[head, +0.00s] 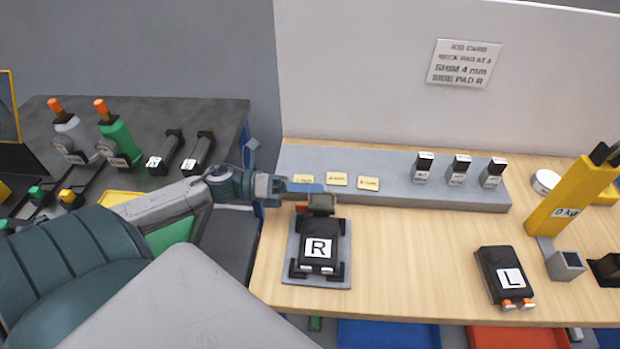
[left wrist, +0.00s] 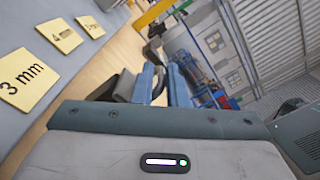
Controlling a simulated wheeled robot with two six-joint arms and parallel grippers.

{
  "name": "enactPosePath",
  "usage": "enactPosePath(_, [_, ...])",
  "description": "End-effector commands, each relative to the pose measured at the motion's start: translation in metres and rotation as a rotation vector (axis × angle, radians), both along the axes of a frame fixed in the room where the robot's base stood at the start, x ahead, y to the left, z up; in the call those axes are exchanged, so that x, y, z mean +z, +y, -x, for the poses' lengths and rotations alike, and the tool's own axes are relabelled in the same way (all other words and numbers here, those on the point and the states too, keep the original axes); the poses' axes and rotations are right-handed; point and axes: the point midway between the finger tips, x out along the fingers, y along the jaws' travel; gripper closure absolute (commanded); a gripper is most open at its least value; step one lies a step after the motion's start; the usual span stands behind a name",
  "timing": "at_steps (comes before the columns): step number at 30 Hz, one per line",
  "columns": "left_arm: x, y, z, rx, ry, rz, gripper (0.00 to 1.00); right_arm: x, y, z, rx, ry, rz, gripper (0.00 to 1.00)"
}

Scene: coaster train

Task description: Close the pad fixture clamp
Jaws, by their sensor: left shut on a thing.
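The pad fixture (head: 345,262) is a grey plate near the left end of the wooden bench. A black pad marked R (head: 320,240) sits in it between dark corner stops. The clamp (head: 321,204) is a dark block at the fixture's back edge. My left gripper (head: 308,189) reaches in from the left, just above the clamp, and is shut on the clamp's handle, mostly hidden by the fingers. In the left wrist view the blue fingers (left wrist: 168,84) close around a dark part. My right gripper is not in view.
A grey ledge (head: 400,193) with yellow thickness tags and three small blocks runs behind the fixture. A black pad marked L (head: 503,272) lies to the right. A yellow gauge (head: 572,197) stands at far right. The bench between the pads is clear.

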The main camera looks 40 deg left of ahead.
Motion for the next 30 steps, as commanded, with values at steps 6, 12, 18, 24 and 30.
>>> enactPosePath(6, [-0.004, -0.003, 0.006, 0.001, -0.120, -0.075, 1.00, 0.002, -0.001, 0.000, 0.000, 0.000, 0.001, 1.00])
enactPosePath(12, [-0.008, -0.005, 0.010, -0.002, -0.189, -0.120, 1.00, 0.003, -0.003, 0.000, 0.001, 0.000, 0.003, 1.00])
enactPosePath(18, [-0.011, -0.006, 0.012, -0.004, -0.219, -0.142, 1.00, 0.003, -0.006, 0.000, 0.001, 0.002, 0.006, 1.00])
enactPosePath(24, [-0.012, -0.006, 0.012, -0.005, -0.226, -0.146, 1.00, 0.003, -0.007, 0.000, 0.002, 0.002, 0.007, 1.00])
enactPosePath(30, [-0.012, -0.006, 0.012, -0.005, -0.226, -0.145, 1.00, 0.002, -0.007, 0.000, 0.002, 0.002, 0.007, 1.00])
